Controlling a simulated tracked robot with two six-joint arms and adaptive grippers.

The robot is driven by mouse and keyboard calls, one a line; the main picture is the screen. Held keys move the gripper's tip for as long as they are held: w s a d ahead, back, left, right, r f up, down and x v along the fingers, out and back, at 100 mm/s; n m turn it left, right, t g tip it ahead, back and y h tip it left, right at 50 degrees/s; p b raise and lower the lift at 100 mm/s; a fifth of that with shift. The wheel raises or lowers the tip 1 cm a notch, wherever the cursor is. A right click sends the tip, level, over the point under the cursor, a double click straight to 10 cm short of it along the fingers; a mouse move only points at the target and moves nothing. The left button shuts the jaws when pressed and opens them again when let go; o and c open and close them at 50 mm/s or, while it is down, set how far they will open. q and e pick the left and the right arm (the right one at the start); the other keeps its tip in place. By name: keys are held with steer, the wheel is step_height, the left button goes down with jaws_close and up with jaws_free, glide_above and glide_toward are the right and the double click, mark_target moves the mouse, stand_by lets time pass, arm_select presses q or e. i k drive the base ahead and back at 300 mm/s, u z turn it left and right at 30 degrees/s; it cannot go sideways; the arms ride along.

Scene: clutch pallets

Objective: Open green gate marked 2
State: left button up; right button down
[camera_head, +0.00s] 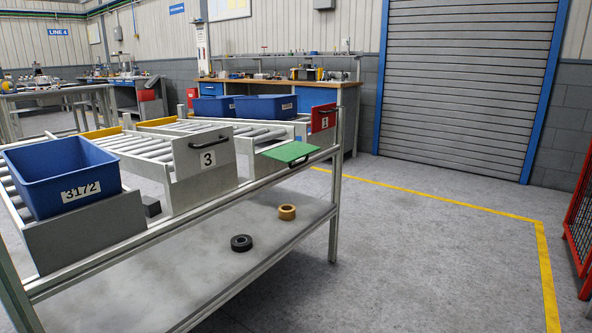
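The green gate (288,152) is at the end of the lane between the gates marked 3 and 1. It lies folded down nearly flat, sticking out over the front rail, with a black handle at its outer edge. Its number does not show from here. The grey gate marked 3 (196,145) stands upright to its left. The red gate marked 1 (322,118) stands upright to its right. Neither of my grippers is in view.
A blue bin labelled 3172 (66,180) sits on the left lane. Two blue bins (262,107) stand on the far lane. The lower shelf (185,262) holds a black roll (241,243) and a tan roll (287,212). The floor (430,240) to the right is clear.

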mark_target(289, 153)
steer(key=i, duration=0.85)
